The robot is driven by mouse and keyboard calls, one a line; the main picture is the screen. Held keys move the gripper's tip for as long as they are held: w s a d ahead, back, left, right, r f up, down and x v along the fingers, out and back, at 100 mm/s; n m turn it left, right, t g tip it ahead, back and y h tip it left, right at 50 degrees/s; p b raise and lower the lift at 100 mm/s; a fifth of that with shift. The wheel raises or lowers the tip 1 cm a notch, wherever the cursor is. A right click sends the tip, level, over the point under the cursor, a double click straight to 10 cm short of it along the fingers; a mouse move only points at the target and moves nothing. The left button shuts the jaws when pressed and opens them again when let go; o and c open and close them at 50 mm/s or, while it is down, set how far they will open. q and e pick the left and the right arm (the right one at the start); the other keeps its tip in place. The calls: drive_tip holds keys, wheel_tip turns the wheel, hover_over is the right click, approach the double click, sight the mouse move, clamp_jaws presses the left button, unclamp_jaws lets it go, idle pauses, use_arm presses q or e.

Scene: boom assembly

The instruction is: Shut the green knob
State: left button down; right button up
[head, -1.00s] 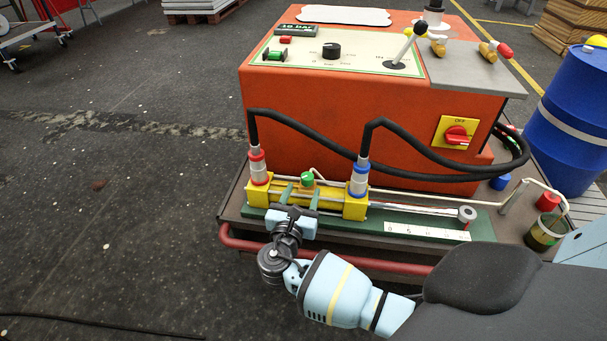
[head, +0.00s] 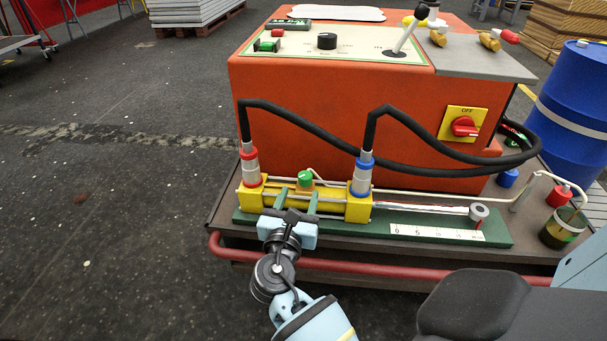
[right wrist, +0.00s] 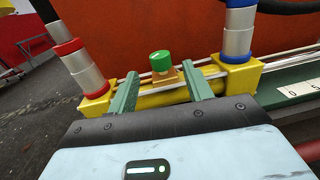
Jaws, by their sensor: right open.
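The green knob (head: 305,178) sits on a small tan block on top of the yellow hydraulic cylinder (head: 357,208). In the right wrist view the knob (right wrist: 161,61) stands beyond the fingertips, roughly centred between them. My right gripper (head: 296,198) is open, with its two green fingers spread at the near side of the cylinder. In the right wrist view the fingers (right wrist: 161,82) stand apart with nothing between them at their tips. I cannot tell whether they touch the cylinder. My left gripper is not in view.
Hoses rise from the red-ringed fitting (head: 249,166) and the blue-ringed fitting (head: 362,174) on either side of the knob. The orange cabinet (head: 330,120) stands behind. A red rail (head: 390,268) runs along the front edge. A blue barrel (head: 572,105) stands at right.

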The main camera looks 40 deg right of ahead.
sight(304, 181)
drive_tip(key=b+x, duration=0.2)
drive_tip(key=x, duration=0.4)
drive_tip(key=shift+w+d, duration=0.25)
drive_tip(key=shift+w, duration=0.05)
drive_tip(key=shift+w+d, duration=0.3)
drive_tip(key=shift+d, duration=0.2)
drive_tip(key=c, duration=0.9)
drive_tip(key=shift+c, duration=0.2)
